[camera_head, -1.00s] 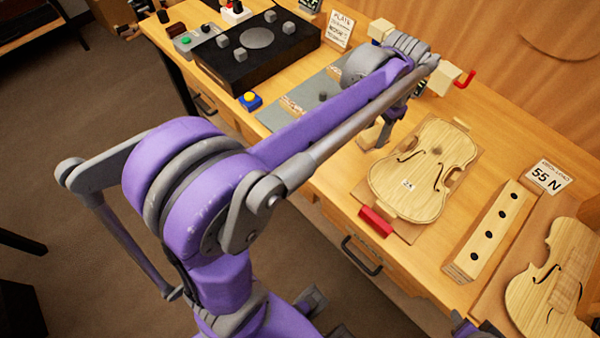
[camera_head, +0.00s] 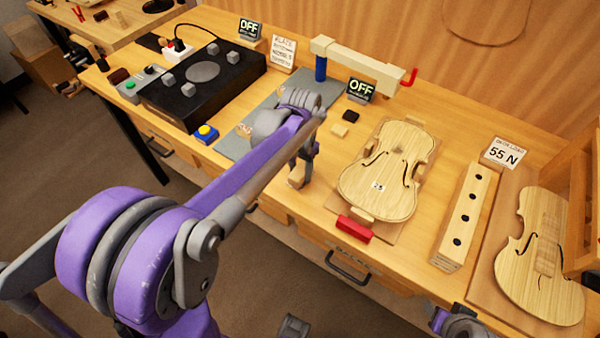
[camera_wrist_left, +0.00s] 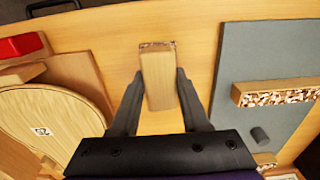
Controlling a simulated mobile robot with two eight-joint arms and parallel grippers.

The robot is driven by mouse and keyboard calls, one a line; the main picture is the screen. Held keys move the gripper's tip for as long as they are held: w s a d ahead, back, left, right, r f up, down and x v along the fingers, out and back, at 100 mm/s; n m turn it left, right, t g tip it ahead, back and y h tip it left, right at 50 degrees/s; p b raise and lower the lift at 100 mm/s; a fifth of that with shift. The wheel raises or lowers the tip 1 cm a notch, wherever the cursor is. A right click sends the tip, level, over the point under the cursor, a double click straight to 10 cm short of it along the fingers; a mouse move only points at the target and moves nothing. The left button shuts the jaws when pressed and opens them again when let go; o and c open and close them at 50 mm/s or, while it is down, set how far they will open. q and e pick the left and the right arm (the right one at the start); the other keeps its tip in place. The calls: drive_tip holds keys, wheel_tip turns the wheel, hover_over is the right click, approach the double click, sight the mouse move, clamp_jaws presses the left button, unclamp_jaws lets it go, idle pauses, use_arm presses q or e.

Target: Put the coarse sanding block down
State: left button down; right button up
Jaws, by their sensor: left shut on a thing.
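A pale wooden sanding block (camera_wrist_left: 158,80) with a speckled, gritty brown end is between the fingers of my left gripper (camera_wrist_left: 160,95) in the left wrist view. The fingers are shut on its sides. In the head view my left gripper (camera_head: 304,158) hangs near the bench's front edge, between the grey mat (camera_head: 238,146) and the violin plate (camera_head: 385,180). The block (camera_head: 296,178) shows small below it. I cannot tell whether it touches the bench. Another block (camera_wrist_left: 275,93) with a speckled side lies on the mat. Part of my right arm shows at the lower right; its fingers are not clear.
A red block (camera_head: 354,229) lies at the front of the violin plate's board. A small pale block (camera_head: 340,130) and a dark block (camera_head: 350,116) lie behind my gripper. A holed wooden bar (camera_head: 466,215) stands right. Bare bench separates mat and violin board.

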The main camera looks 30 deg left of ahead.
use_arm(q)
drive_tip(key=shift+f, duration=0.6)
drive_tip(key=shift+f, duration=0.1)
drive_tip(key=c, duration=0.8)
unclamp_jaws()
drive_tip(key=shift+f, duration=0.1)
drive_tip(key=shift+c, duration=0.2)
drive_tip(key=o, duration=0.4)
drive_tip(key=shift+o, duration=0.2)
